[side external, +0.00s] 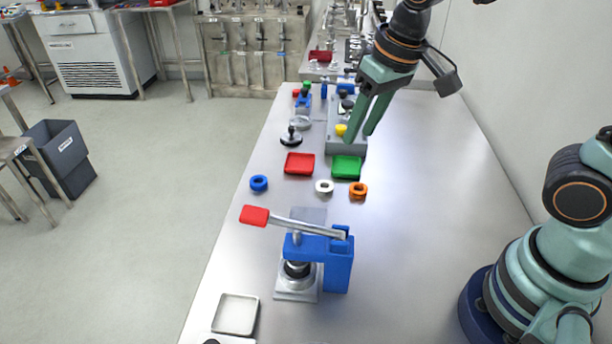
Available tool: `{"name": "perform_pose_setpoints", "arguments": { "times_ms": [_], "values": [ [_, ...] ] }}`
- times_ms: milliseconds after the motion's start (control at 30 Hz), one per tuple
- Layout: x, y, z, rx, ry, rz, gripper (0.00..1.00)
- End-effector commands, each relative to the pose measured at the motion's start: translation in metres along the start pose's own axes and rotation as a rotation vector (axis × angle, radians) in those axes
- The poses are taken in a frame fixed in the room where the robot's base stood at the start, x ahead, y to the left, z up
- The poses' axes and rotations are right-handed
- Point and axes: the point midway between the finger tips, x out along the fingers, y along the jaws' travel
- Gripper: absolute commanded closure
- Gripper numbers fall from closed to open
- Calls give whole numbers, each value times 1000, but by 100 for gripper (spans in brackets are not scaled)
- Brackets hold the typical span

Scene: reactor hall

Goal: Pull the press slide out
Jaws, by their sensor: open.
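A blue lever press (338,265) stands on the near part of the bench. Its metal lever with a red grip (254,215) reaches to the left. A silver plate, which looks like the press slide (297,292), lies at its foot under a dark round part (296,268). How far the slide sits in or out I cannot tell. My gripper (358,134) is open and empty, pointing down near the grey box at the back of the bench. It is well apart from the press.
Red (300,163) and green (346,167) trays lie mid-bench, with blue (259,183), white (324,186) and orange (358,190) rings before them. A grey box with a yellow button (341,129) stands behind. A pale tray (236,314) lies front left.

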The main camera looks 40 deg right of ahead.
Motion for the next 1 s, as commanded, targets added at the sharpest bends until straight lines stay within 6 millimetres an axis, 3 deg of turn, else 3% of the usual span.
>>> {"name": "perform_pose_setpoints", "arguments": {
  "times_ms": [200, 400, 533, 767, 1000],
  "values": [
    [41, -57, -4, -4, -151, 14, 56],
    [72, -95, 3, -3, -240, 45, 56],
    [82, -106, 7, -1, -264, 58, 56],
    [99, -107, 12, 2, -273, 63, 56],
    [141, -104, 24, 1, -275, 64, 56]
  ]
}}
